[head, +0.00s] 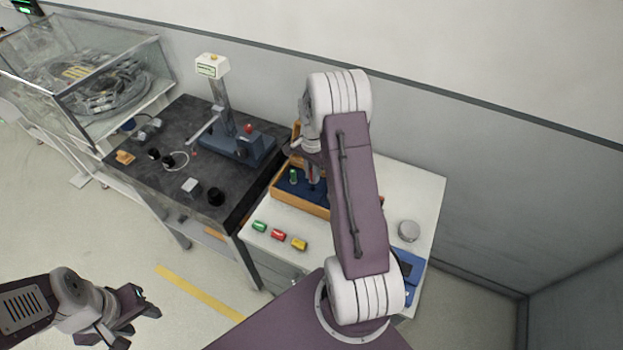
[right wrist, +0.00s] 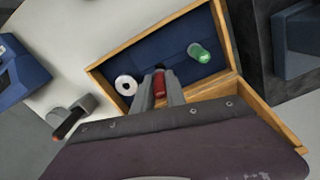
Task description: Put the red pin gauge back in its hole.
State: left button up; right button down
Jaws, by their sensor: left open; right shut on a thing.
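The red pin gauge (right wrist: 160,84) is upright or nearly so between the fingers of my right gripper (right wrist: 160,92), which is shut on it. It is over the blue insert of the wooden box (right wrist: 122,58); whether its lower end is in a hole is hidden. A green pin (right wrist: 201,52) stands in the insert, and a white ring (right wrist: 126,85) lies to the left of the red pin. In the head view my right arm covers much of the box (head: 300,204). My left gripper (head: 140,308) is open and empty, low on the left, away from the tables.
Green (head: 259,226), red (head: 278,235) and yellow (head: 299,244) pieces lie on the white table (head: 425,185) before the box. A grey cylinder (head: 409,230) stands to the right. The dark table (head: 175,190) holds a blue-based stand (head: 235,143).

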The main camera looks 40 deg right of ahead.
jog(key=shift+w+f, duration=0.1)
jog(key=shift+w, duration=0.1)
jog(key=shift+s, duration=0.1)
notch_tip(320, 180, down, 3)
jog(key=shift+s+f+p, duration=0.1)
jog(key=shift+p, duration=0.65)
jog(key=shift+f, duration=0.25)
jog(key=shift+f+b, duration=0.2)
jog(key=shift+b, duration=0.15)
jog(key=c, duration=1.4)
grip_release()
jog(key=shift+o, duration=0.2)
